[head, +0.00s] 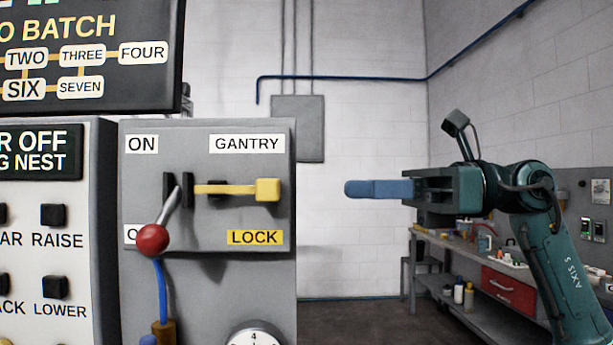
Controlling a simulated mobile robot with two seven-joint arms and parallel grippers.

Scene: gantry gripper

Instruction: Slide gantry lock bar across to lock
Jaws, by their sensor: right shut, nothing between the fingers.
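The yellow gantry lock bar (228,189) lies level on the grey gantry panel (272,140), with a square yellow knob (268,189) at its right end. Its left end is close to the black slotted bracket of the lever; whether it enters the bracket I cannot tell. The gantry lever with a red ball (153,239) slants down to the left, its ball partly over the lower label. A yellow LOCK label (255,237) is below the bar. My right gripper (348,189) is shut and empty, its blue fingers pointing left at the knob's height, apart from it. My left gripper is not in view.
A control box with black buttons (53,214) stands left of the panel, under a dark sign (90,85). A round gauge (253,338) sits low on the panel. A workbench (450,262) is behind my right arm. The space between panel and gripper looks clear.

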